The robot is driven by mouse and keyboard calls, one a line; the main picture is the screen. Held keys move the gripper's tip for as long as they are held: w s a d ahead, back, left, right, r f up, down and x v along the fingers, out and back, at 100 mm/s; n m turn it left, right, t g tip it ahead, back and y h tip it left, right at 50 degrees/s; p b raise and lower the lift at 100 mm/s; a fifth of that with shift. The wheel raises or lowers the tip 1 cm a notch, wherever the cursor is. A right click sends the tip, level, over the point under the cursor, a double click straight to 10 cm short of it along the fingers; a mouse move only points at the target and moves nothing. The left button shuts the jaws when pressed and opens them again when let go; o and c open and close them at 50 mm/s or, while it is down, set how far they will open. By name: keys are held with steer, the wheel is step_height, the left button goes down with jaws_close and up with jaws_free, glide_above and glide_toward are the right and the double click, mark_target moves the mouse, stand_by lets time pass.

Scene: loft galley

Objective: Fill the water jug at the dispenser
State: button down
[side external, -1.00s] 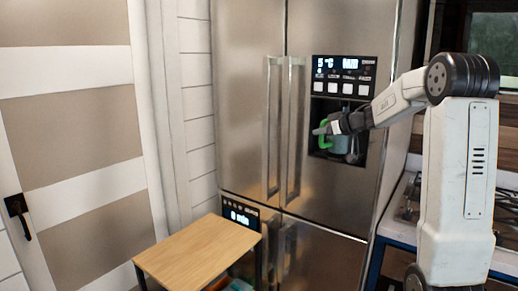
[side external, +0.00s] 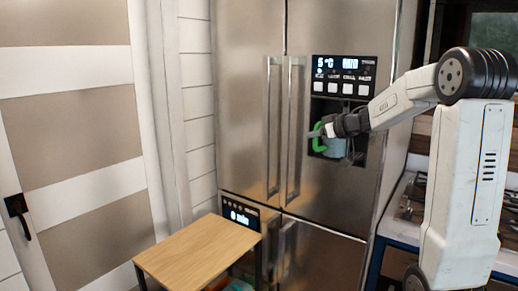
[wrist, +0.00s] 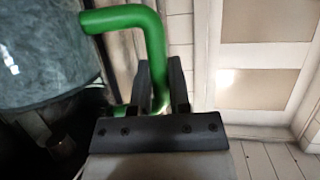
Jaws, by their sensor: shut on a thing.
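The water jug has a grey-blue body (side external: 336,149) and a green handle (side external: 317,138). It is at the dark dispenser recess (side external: 333,105) in the fridge door. My gripper (side external: 326,131) is shut on the green handle. The wrist view shows the handle (wrist: 153,42) passing between my two fingers (wrist: 160,88), with the cloudy jug body (wrist: 45,50) at the left. My gripper and wrist hide part of the jug in the side view. I cannot tell the water level or whether the jug touches the recess floor.
A lit control panel (side external: 345,76) sits above the recess. Two tall door handles (side external: 292,130) stand out left of it. A small wooden-topped table (side external: 198,250) is low in front of the fridge. A stove and counter (side external: 402,215) are at the right. A closed door is at the far left.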

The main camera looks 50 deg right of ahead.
steer(key=shift+a, duration=0.4)
stand_by(0.6)
steer(key=a, duration=0.9)
steer(key=shift+a, duration=0.4)
stand_by(0.6)
